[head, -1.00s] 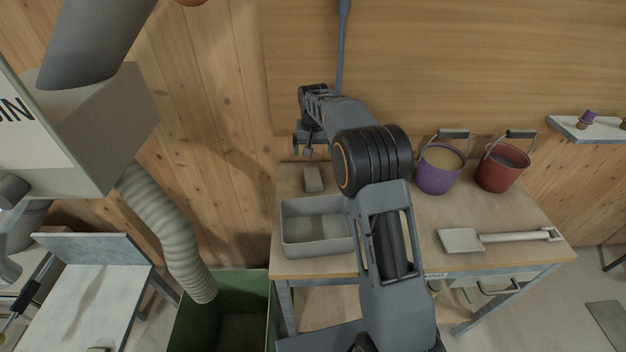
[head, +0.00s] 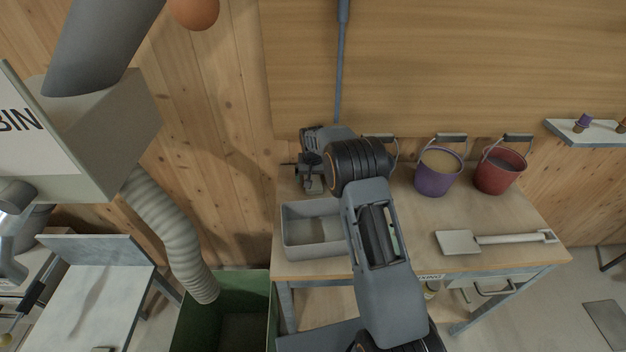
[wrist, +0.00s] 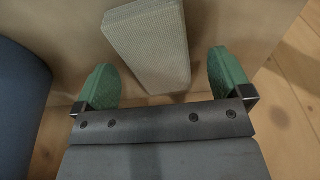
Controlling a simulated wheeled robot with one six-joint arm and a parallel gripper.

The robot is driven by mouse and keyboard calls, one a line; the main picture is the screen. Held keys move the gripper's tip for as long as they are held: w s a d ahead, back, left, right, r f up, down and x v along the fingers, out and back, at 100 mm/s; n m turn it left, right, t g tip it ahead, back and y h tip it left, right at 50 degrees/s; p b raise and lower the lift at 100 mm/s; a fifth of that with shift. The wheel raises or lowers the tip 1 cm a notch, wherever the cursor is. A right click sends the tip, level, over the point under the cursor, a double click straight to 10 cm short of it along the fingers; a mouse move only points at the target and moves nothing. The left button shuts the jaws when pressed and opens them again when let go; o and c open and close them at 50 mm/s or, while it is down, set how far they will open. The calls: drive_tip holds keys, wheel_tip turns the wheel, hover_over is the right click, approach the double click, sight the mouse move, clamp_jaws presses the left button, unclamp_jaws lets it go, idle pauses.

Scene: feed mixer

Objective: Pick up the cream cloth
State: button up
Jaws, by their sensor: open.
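The cream cloth (wrist: 150,42) is a folded, ribbed block lying on the wooden bench in the wrist view. In the head view it is hidden behind my gripper and wrist. My gripper (wrist: 162,60) is open and empty, its two green fingers apart. The near end of the cloth reaches into the gap between the fingers, with space on both sides. In the head view my gripper (head: 309,186) is over the back left of the bench, behind the grey tray.
The grey tray (head: 290,250) stands in front of my gripper. A blue rounded thing (wrist: 18,100) is at left in the wrist view. A purple bucket (head: 434,180), a red bucket (head: 495,178) and a scoop (head: 460,242) are on the right of the bench (head: 415,207).

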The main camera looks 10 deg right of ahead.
drive_tip(key=shift+f, duration=0.45)
drive_tip(key=shift+c, duration=0.5)
drive_tip(key=c, duration=0.9)
